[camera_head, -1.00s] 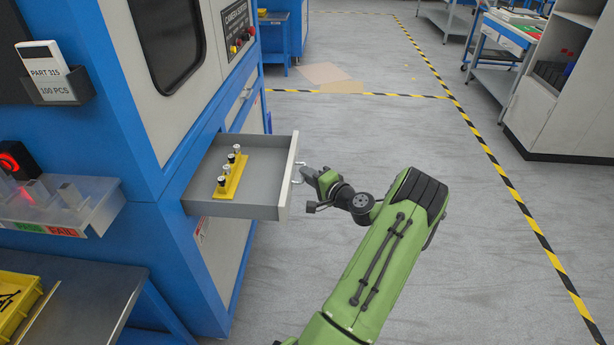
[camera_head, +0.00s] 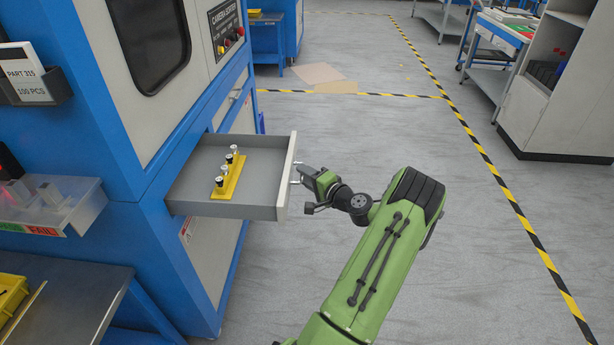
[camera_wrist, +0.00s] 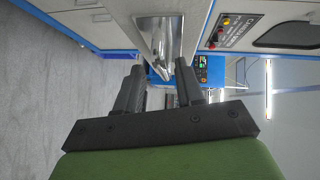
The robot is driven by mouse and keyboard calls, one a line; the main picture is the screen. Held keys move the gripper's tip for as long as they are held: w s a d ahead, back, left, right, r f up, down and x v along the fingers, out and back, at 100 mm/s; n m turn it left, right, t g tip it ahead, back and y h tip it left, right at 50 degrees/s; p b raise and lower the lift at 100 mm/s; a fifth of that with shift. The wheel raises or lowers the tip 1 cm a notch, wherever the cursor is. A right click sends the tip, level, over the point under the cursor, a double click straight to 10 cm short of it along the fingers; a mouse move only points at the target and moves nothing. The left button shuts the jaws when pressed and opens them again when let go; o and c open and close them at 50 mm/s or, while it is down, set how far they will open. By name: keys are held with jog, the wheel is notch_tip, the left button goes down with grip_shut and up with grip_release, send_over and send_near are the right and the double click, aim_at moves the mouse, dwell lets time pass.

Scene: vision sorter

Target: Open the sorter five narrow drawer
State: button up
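The narrow drawer (camera_head: 235,208) is a grey tray with a pale front panel. In the head view it stands pulled well out of the blue and grey sorter cabinet (camera_head: 150,130). A yellow holder (camera_head: 229,184) with several small black-and-white pieces sits inside it. A small metal handle (camera_head: 296,168) projects from the drawer's front panel. My gripper (camera_head: 307,172) is at this handle, outside the front panel. In the wrist view its two dark fingers (camera_wrist: 158,72) stand apart with a gap between them. I cannot tell whether they touch the handle.
A clear bin with pass and fail labels (camera_head: 75,212) sticks out at left, above a metal table (camera_head: 75,300). A grey shelf unit (camera_head: 560,110) and a cart (camera_head: 495,60) stand at right. The floor (camera_head: 490,250) right of my arm is clear.

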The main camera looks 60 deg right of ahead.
jog(key=p+v, duration=0.2)
jog(key=v, duration=1.3)
jog(key=shift+s+p, duration=0.3)
jog(key=shift+p, duration=0.1)
jog(key=shift+a+r, duration=0.1)
jog(key=shift+a, duration=0.05)
